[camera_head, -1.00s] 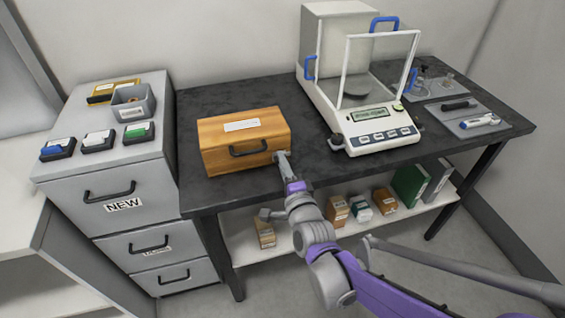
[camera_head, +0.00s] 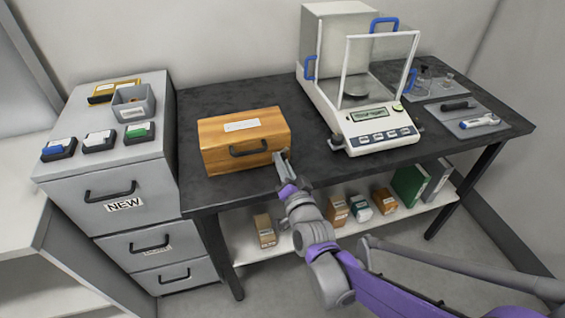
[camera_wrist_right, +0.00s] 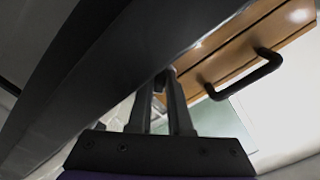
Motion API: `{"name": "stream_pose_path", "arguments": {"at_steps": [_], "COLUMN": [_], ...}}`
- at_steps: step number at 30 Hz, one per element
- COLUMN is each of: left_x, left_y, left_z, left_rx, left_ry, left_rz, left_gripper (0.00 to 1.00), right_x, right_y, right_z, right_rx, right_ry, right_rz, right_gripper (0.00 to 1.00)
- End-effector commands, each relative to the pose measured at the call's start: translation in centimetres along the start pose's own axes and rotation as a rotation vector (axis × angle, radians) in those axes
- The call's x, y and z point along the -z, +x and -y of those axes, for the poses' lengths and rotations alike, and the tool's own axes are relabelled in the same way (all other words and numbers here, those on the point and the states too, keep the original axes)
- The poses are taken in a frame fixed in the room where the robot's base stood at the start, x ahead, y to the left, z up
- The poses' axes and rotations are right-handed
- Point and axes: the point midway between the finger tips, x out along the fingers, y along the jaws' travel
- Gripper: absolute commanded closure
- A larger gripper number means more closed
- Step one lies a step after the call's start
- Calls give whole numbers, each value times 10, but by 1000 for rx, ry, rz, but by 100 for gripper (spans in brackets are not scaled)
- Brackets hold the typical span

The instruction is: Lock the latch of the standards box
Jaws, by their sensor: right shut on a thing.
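The standards box (camera_head: 222,135) is a wooden case with a closed lid, a white label and a dark front handle (camera_head: 249,150). It stands on the dark table. My right gripper (camera_head: 281,157) is at the box's front right corner, its fingers pointing up toward the front face. In the right wrist view the gripper (camera_wrist_right: 160,82) is shut on a small dark piece, which appears to be the latch and is mostly hidden by the fingers. The box's wooden face (camera_wrist_right: 225,55) and handle (camera_wrist_right: 262,68) show beside it. My left gripper is out of view.
The balance (camera_head: 365,115) with its glass shield stands right of the box. The table's front edge (camera_head: 240,192) lies just under my right gripper. A shelf below holds small boxes (camera_head: 338,210). A grey drawer cabinet (camera_head: 110,175) stands at left.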

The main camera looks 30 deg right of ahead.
Motion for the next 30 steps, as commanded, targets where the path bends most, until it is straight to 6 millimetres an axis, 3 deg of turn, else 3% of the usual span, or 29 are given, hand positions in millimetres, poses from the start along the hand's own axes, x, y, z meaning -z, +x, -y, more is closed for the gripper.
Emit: {"name": "stream_pose_path", "arguments": {"at_steps": [18, 30], "left_x": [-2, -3], "left_y": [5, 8], "left_z": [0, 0], "left_rx": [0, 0], "left_ry": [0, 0], "left_rz": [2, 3], "left_gripper": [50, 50], "right_x": [-1, -1], "right_y": [0, 0], "right_z": [0, 0], "right_rx": [0, 0], "right_ry": [-558, -760], "right_rz": [2, 2], "right_gripper": [100, 100]}}
